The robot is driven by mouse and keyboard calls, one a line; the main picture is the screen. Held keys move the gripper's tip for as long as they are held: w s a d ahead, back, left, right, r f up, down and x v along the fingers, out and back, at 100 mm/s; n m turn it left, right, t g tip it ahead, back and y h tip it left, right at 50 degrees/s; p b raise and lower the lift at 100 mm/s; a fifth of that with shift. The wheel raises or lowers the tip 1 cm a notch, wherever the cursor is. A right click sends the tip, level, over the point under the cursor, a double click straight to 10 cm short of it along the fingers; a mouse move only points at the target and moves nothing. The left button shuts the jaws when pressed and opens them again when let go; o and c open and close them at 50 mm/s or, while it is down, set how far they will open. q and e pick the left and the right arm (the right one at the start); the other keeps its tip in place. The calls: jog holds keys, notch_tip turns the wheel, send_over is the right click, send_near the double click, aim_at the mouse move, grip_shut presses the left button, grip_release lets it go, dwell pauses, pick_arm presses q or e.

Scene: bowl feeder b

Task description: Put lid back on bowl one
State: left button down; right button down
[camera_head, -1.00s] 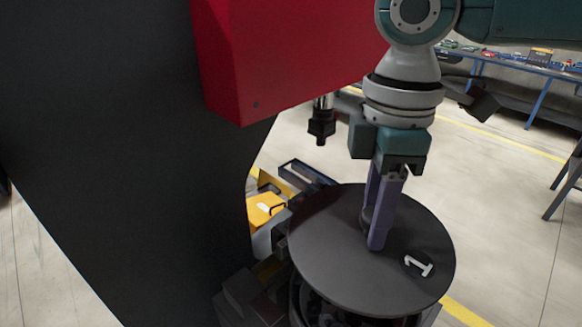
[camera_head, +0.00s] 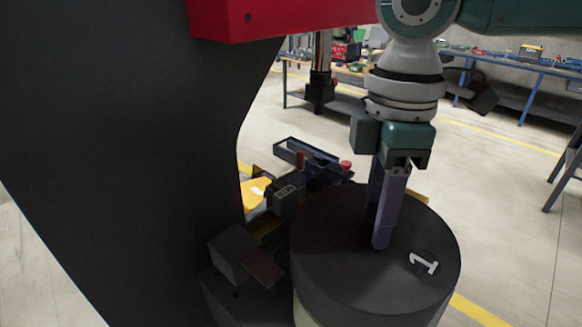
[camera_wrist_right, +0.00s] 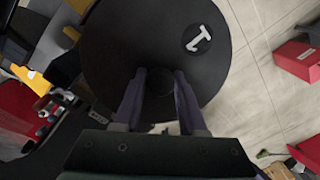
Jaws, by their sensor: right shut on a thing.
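The lid (camera_head: 335,235) is a large round black disc with a white "1" on its top. My right gripper (camera_head: 381,240) points down at its middle and is shut on it; the handle between the fingers is mostly hidden. Bowl one (camera_head: 306,314) shows only as a pale strip below the lid's dark side. The lid looks roughly level over it, but I cannot tell whether it is fully seated. In the right wrist view the lid (camera_wrist_right: 150,35) fills the upper middle, with the two purple fingers (camera_wrist_right: 160,82) over it. My left gripper is not in view.
A dark fixture with red knobs (camera_head: 300,160) and a yellow part (camera_head: 254,193) stand left of and behind the lid. A large black column (camera_head: 110,150) with a red housing (camera_head: 270,15) blocks the left. Open floor lies to the right.

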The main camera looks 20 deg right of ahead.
jog(key=shift+c, duration=2.3)
grip_release()
jog(key=shift+r, duration=0.15)
jog(key=shift+w+r, duration=0.1)
jog(key=shift+r, duration=0.15)
notch_tip(320, 180, up, 12)
jog(key=b, duration=0.4)
jog(key=shift+w+d+f+b, duration=0.2)
jog(key=shift+w+f+b, duration=0.05)
jog(key=shift+b, duration=0.1)
